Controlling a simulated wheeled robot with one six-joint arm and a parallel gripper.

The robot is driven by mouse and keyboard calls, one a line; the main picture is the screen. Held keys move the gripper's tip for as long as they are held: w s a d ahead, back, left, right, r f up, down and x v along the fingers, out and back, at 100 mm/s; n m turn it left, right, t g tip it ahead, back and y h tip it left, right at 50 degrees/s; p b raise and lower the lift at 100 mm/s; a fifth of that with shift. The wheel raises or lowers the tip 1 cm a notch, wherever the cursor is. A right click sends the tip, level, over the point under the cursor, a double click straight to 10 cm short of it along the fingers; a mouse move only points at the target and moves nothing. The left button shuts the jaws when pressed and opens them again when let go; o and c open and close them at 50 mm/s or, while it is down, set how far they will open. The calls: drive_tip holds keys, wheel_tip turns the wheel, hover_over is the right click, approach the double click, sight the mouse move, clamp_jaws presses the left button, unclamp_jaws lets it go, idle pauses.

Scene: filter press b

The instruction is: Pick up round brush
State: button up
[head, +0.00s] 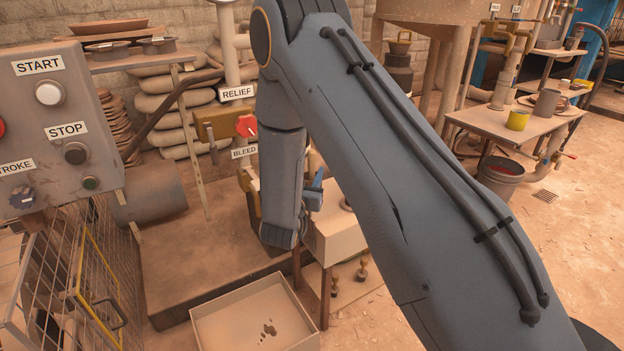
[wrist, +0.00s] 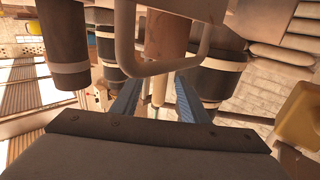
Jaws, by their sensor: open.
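My gripper (head: 315,188) shows only in part in the head view, at the end of my forearm above a small pale table (head: 338,238); the arm hides much of that tabletop. In the wrist view both blue fingers of my gripper (wrist: 158,88) stand apart. I cannot make out the round brush for certain in either view. Two small brown knobbed objects (head: 362,270) lie by the table's foot, too small to name.
A control box (head: 85,115) with START and STOP labels and a wire cage stand at left. An open tray (head: 255,318) sits low in front. Valve pipework (head: 230,125) rises behind my gripper. Dark banded cylinders (wrist: 63,45) crowd the wrist view. Floor at right is mostly clear.

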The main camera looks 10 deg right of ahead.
sight(311, 167)
drive_tip(key=b+x, duration=0.1)
drive_tip(key=x, duration=0.3)
drive_tip(key=shift+w, duration=0.1)
drive_tip(key=shift+a, duration=0.1)
clamp_jaws()
drive_tip(key=shift+r, duration=0.1)
